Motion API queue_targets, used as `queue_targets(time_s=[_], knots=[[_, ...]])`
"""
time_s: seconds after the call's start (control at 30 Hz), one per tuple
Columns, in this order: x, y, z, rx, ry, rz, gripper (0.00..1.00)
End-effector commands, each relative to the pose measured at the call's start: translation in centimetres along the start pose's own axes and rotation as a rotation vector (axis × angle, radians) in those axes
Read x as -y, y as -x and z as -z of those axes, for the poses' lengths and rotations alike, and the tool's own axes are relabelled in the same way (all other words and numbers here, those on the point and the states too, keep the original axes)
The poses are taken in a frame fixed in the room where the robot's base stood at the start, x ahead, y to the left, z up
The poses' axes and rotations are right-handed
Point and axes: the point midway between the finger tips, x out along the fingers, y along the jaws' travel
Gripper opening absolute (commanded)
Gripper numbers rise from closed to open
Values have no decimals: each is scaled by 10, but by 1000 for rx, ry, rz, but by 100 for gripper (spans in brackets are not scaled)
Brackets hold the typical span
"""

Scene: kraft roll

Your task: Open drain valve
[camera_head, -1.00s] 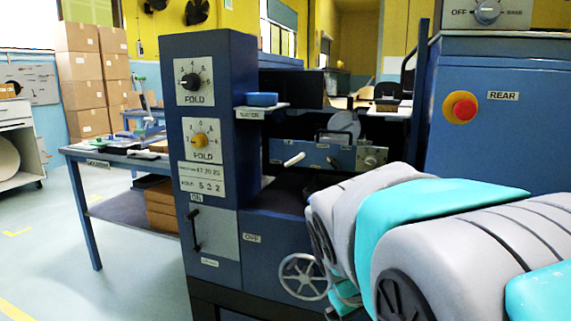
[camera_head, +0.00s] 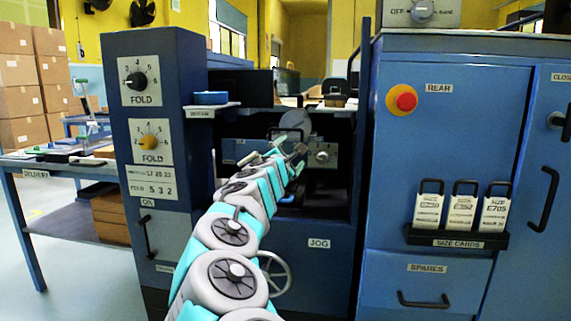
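My arm reaches up from the bottom into the open bay of the blue folding machine. My gripper (camera_head: 300,153) is at the arm's far end, in front of the grey panel inside the bay. It is small and partly merged with the wrist, so I cannot tell whether its fingers are open. A knob (camera_head: 322,156) on that panel shows just right of the gripper. No label naming a drain valve is readable. A black handle (camera_head: 562,120) sits at the far right under a label cut off after "CLOSE"; I cannot tell whether it is the valve.
A handwheel (camera_head: 273,274) shows beside my arm on the lower front. Two FOLD dials (camera_head: 135,81) are on the left column. A red button (camera_head: 403,101), size cards (camera_head: 461,207) and a SPARES drawer (camera_head: 425,284) are on the right cabinet. A delivery table (camera_head: 40,165) stands left.

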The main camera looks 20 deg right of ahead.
Motion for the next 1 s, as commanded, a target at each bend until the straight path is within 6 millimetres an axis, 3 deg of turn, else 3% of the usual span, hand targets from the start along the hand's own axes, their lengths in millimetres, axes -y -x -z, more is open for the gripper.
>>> queue_targets(time_s=[0.03, 0.1, 0.2, 1.0], knots=[[8, -8, 20, -36, 62, -12, 100], [15, -13, 41, -74, 120, -23, 100], [21, -17, 57, -108, 163, -30, 100], [21, -81, 68, -116, 165, -30, 100]])
